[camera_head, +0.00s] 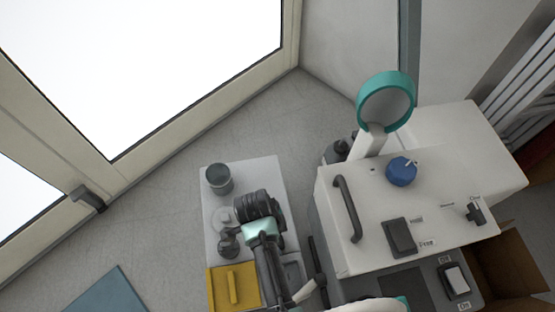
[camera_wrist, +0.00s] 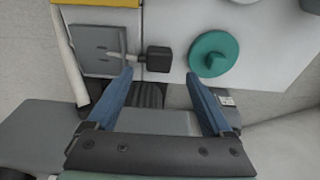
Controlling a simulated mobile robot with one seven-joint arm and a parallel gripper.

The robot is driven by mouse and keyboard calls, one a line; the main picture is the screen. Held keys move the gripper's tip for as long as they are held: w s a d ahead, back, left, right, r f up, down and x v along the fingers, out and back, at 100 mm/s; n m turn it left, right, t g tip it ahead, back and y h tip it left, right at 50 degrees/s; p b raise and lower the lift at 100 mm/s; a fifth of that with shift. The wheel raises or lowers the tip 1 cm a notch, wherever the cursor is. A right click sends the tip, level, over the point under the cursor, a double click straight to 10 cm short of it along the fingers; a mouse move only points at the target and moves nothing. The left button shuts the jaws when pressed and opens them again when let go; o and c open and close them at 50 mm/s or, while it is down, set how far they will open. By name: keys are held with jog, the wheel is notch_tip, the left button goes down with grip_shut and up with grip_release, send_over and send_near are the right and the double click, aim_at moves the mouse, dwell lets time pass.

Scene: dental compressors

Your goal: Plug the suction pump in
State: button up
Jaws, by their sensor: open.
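My gripper (camera_wrist: 160,78) is open in the wrist view, its two blue fingers wide apart with nothing between them. A black block like a plug (camera_wrist: 158,59) lies just beyond the fingertips, nearer the left one. A pale stub runs left from it over a grey plate (camera_wrist: 97,40) with small slots. I cannot tell whether the stub enters the plate. I cannot make out my fingers in the head view.
A teal disc (camera_wrist: 213,54) sits right of the plug. A yellow block (camera_head: 233,286) and a grey cup (camera_head: 219,178) are on the white base. A white cabinet (camera_head: 345,255) with a handle, blue knob (camera_head: 401,171) and switches stands at right. Floor at left is mostly free.

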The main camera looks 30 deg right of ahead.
jog(key=f+b, duration=0.4)
jog(key=f, duration=0.1)
jog(key=shift+s+d+f, duration=0.15)
jog(key=shift+d, duration=0.1)
jog(key=shift+c, duration=0.3)
grip_shut()
notch_tip(320, 180, up, 10)
jog(key=p, duration=0.6)
dwell(0.4)
